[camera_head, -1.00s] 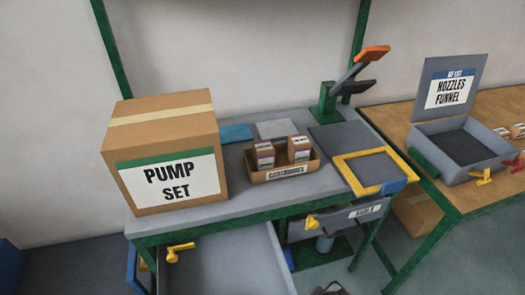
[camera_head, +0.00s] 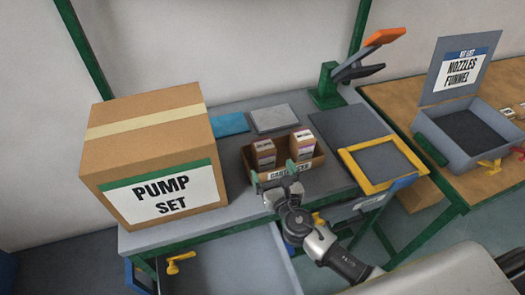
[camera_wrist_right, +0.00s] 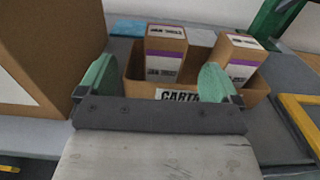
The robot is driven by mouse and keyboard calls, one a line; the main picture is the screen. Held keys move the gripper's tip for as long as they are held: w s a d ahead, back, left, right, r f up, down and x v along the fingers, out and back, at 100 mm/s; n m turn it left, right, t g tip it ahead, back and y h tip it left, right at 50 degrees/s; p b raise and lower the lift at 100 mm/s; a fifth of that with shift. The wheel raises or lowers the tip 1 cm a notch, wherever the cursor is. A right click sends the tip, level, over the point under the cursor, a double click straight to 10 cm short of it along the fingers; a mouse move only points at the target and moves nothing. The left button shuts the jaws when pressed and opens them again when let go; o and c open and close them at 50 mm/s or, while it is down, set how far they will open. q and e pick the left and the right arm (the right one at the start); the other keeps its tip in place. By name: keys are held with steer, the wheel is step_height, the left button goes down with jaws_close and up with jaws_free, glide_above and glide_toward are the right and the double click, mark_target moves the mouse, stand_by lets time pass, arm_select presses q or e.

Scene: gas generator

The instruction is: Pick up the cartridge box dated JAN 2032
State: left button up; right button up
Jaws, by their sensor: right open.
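Two small brown cartridge boxes with white and purple labels stand upright in an open cardboard tray (camera_head: 247,160) marked as cartridges. The left box (camera_head: 265,153) also shows in the right wrist view (camera_wrist_right: 164,55). The right box (camera_head: 302,143) shows there too (camera_wrist_right: 236,60), slightly turned. Both carry small printed dates, too blurred for me to tell surely which is JAN 2032. My right gripper (camera_head: 274,176) is open and empty at the tray's front side, with its green fingers apart. In the wrist view the left box stands beyond the gap between the fingers (camera_wrist_right: 157,82). My left gripper is out of view.
A large PUMP SET carton (camera_head: 150,150) stands left of the tray. A blue pad (camera_head: 229,124) and a grey pad (camera_head: 273,117) lie behind. A yellow frame (camera_head: 350,162) lies right. An open drawer (camera_head: 235,265) juts out below the bench.

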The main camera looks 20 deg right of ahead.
mark_target(267, 154)
steer(key=shift+w, duration=1.6)
steer(key=w, duration=0.4)
steer(key=shift+w+d+p, duration=0.1)
steer(key=shift+d+p, duration=0.2)
steer(key=shift+p, duration=0.1)
steer(key=shift+w+f, duration=0.1)
steer(key=shift+w, duration=0.4)
steer(key=shift+s, duration=0.15)
steer(key=shift+c, duration=1.2)
steer(key=c, duration=0.8)
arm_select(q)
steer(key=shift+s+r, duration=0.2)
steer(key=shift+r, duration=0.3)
arm_select(e)
steer(key=shift+r, duration=0.2)
